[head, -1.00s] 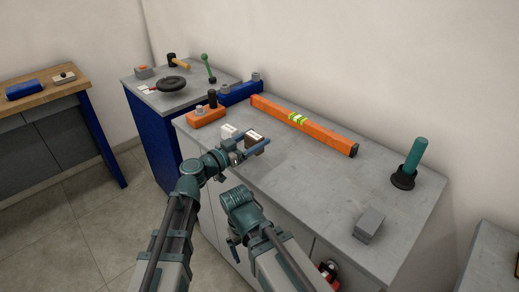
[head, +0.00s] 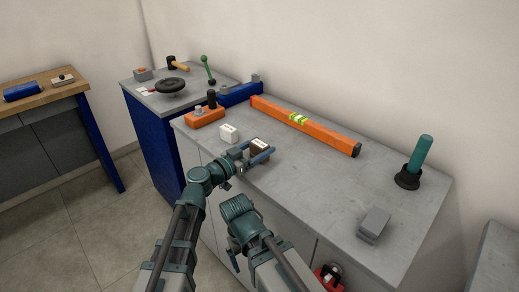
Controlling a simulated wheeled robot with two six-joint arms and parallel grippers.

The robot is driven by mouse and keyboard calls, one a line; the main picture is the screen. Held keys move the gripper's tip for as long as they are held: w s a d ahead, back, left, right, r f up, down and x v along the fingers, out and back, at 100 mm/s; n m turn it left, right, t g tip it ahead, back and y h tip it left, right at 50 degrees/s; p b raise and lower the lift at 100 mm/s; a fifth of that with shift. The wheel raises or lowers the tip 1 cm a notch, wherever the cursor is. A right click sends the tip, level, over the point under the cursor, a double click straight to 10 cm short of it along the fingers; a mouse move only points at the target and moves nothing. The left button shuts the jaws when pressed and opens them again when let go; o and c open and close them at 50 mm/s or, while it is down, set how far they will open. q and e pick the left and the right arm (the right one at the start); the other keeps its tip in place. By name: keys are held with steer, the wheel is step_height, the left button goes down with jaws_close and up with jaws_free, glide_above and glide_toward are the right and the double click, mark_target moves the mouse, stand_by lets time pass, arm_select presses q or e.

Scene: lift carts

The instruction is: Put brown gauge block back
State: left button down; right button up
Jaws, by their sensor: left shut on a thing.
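The brown gauge block (head: 259,143), with a pale label on top, is at the near left edge of the grey bench top (head: 310,185). My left gripper (head: 256,155) is shut on it, with a finger across its near side. I cannot tell whether the block touches the bench or hangs just above it. A white block (head: 229,133) stands to its left, apart from it. My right gripper (head: 234,252) hangs low in front of the bench, and its jaws are too unclear to read.
An orange holder (head: 205,118) and a blue holder (head: 239,94) stand behind the white block. An orange spirit level (head: 306,124) lies along the back. A teal-handled plunger (head: 414,165) and a grey block (head: 374,224) are at the right. The middle of the bench is clear.

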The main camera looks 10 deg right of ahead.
arm_select(q)
steer(key=shift+f, duration=0.2)
jaws_free()
steer(key=shift+r, duration=0.1)
steer(key=shift+s+a+r, duration=0.1)
steer(key=shift+r, duration=0.1)
steer(key=v, duration=1.1)
steer(key=shift+s+a, duration=0.2)
steer(key=shift+a, duration=0.1)
